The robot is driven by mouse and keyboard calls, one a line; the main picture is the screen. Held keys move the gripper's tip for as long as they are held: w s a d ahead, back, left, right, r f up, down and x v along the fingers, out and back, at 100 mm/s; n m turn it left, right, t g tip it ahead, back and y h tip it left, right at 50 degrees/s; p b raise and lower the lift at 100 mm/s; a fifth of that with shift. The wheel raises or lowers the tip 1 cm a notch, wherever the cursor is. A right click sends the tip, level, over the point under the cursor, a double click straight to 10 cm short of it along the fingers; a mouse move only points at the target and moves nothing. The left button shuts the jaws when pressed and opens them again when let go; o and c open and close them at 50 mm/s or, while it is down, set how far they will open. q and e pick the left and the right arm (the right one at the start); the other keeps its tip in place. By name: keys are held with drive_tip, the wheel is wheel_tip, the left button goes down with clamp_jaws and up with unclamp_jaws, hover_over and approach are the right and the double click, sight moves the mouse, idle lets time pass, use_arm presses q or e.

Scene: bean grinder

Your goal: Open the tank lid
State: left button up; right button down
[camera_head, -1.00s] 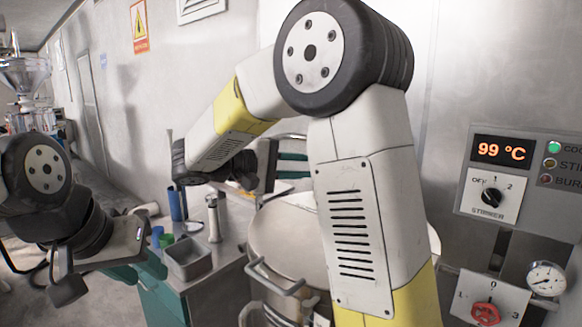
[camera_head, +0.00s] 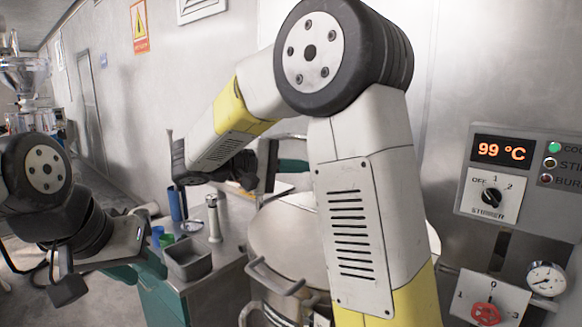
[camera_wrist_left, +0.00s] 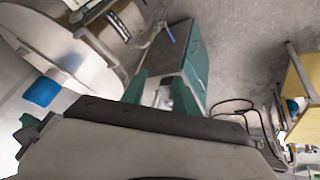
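The tank (camera_head: 292,236) is a large round steel vessel with a bent bar handle (camera_head: 275,277) at its near side. It also shows at the left of the left wrist view (camera_wrist_left: 60,58). My right arm hides much of it in the head view, and I cannot tell how its lid sits. My left gripper (camera_head: 142,268) is left of the tank, apart from it, beside the bench. Its teal fingers stand apart and empty in the left wrist view (camera_wrist_left: 160,96). My right gripper (camera_head: 292,166) is above the tank's far side. My arm partly covers its teal fingers.
A bench (camera_head: 205,285) with a grey metal bin (camera_head: 188,260), a metal cylinder (camera_head: 214,222) and small blue and green items stands left of the tank.

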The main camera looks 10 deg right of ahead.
idle(0.6)
use_arm(q)
drive_tip(key=c, duration=0.7)
drive_tip(key=shift+f, duration=0.35)
clamp_jaws()
drive_tip(key=s+d+f+n+g+h, duration=0.1)
drive_tip(key=d+f+n+g+h, duration=0.1)
drive_tip(key=d+f+g+h, duration=0.3)
drive_tip(key=f+n+g+h, duration=0.1)
drive_tip(key=f+g, duration=0.2)
drive_tip(key=f, duration=0.4)
drive_tip(key=s+d+f+n+g+h, duration=0.1)
drive_tip(key=d+f+n+g+h, duration=0.1)
drive_tip(key=d+f+g+h, duration=0.3)
drive_tip(key=w+f+n+t+h, duration=0.3)
drive_tip(key=w+f+n+t, duration=0.15)
drive_tip(key=n+t, duration=0.6)
drive_tip(key=w+f+n+t+h, duration=0.3)
drive_tip(key=f+n+t+h, duration=0.15)
drive_tip(key=n+t, duration=0.6)
drive_tip(key=w+d+r+t+y, duration=0.1)
drive_tip(key=w+d+r, duration=0.5)
drive_tip(key=r, duration=0.3)
drive_tip(key=shift+d, duration=0.6)
